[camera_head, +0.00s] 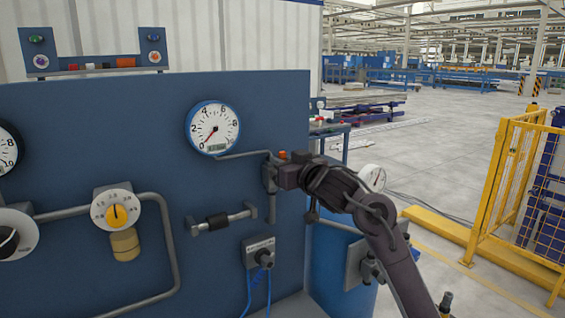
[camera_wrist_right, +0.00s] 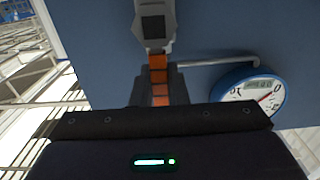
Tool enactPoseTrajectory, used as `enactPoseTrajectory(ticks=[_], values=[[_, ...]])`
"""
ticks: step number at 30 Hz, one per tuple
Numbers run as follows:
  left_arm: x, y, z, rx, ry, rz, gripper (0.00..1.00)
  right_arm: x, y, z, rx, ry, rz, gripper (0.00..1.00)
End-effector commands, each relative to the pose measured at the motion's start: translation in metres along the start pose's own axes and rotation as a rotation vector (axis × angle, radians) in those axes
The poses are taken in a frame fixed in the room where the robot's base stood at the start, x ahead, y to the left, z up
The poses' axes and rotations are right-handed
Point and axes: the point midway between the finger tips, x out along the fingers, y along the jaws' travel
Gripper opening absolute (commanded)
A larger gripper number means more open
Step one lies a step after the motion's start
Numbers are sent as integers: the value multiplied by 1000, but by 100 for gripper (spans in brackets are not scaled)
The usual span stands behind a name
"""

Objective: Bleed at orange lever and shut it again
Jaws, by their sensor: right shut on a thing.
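The orange lever (camera_wrist_right: 159,75) sits on a grey valve body (camera_wrist_right: 153,22) in the right wrist view. In the head view a small orange part of the lever (camera_head: 282,155) shows at the valve (camera_head: 269,175) on the blue panel. My right gripper (camera_head: 283,177) reaches in from the right; in the right wrist view its fingers (camera_wrist_right: 160,92) are shut around the orange lever. A blue-rimmed gauge (camera_head: 213,128) is joined to the valve by a thin pipe; its red needle points to the lower left. My left gripper is not in view.
The blue panel (camera_head: 100,110) also bears a dial with a yellow knob (camera_head: 116,211), grey pipes and a box with a blue cable (camera_head: 259,252). A yellow fence (camera_head: 510,190) stands at the right, with open floor between.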

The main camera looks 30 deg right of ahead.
Motion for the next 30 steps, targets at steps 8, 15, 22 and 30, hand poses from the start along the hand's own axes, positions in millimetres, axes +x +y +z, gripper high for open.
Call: enactPoseTrajectory(ticks=[8,15,22,30], values=[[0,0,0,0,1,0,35,0,-1,1,-3,-2,-2,35],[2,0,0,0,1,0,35,-4,-1,1,-1,1,-2,35],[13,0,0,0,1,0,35,-38,0,3,-4,1,-2,35],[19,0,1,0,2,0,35,-74,1,3,-2,-2,0,35]])
